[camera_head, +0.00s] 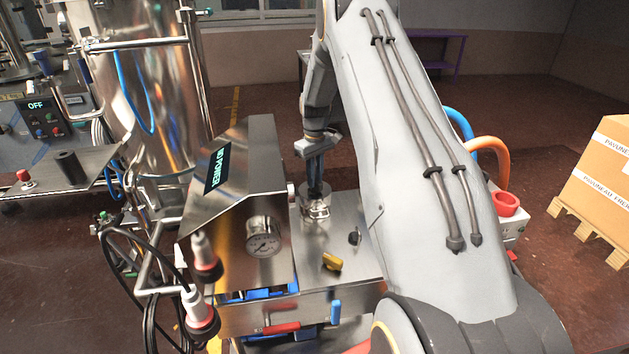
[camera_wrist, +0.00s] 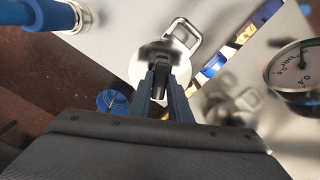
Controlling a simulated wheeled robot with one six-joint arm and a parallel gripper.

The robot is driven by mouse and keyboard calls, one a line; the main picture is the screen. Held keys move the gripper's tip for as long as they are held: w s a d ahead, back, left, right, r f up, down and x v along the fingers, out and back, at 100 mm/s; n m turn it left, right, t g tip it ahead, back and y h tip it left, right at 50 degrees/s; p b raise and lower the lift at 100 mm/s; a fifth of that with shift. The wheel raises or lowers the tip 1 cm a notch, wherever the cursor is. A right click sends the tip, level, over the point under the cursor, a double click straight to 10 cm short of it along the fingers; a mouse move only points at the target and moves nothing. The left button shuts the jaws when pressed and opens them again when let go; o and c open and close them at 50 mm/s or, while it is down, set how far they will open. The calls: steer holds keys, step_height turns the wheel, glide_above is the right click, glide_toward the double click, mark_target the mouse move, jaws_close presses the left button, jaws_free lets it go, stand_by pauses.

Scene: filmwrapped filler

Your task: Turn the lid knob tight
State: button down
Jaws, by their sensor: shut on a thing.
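The lid knob (camera_wrist: 158,56) is a dark upright piece on a round shiny metal lid (camera_wrist: 142,72). In the wrist view my gripper (camera_wrist: 160,84) has its two fingers close together on the knob, one on each side. In the head view my gripper (camera_head: 316,190) points down at the round metal lid fitting (camera_head: 315,209) on top of the steel machine. The knob is hidden by the fingers there. I cannot tell how tight the lid sits.
A pressure gauge (camera_head: 264,237) and a slanted steel housing with a display (camera_head: 217,170) stand left of the lid. A yellow handle (camera_head: 332,262) and a black knob (camera_head: 354,236) lie nearer the front. A tall steel tank (camera_head: 145,90) is at left, and a carton (camera_head: 600,175) at right.

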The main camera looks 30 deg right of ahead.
steer(key=m+b, duration=0.2)
steer(key=m, duration=0.1)
steer(key=shift+f+m, duration=0.1)
steer(key=shift+m, duration=0.3)
steer(key=m+b, duration=0.1)
steer(key=m, duration=0.2)
steer(key=shift+m, duration=0.3)
steer(key=m+b, duration=0.1)
steer(key=m, duration=0.3)
steer(key=shift+b, duration=0.4)
steer(key=shift+m+b, duration=0.4)
steer(key=shift+m, duration=1.3)
steer(key=c, duration=1.6)
jaws_free()
steer(key=shift+c, duration=0.2)
steer(key=shift+r+b, duration=0.85)
steer(key=shift+r, duration=3.15)
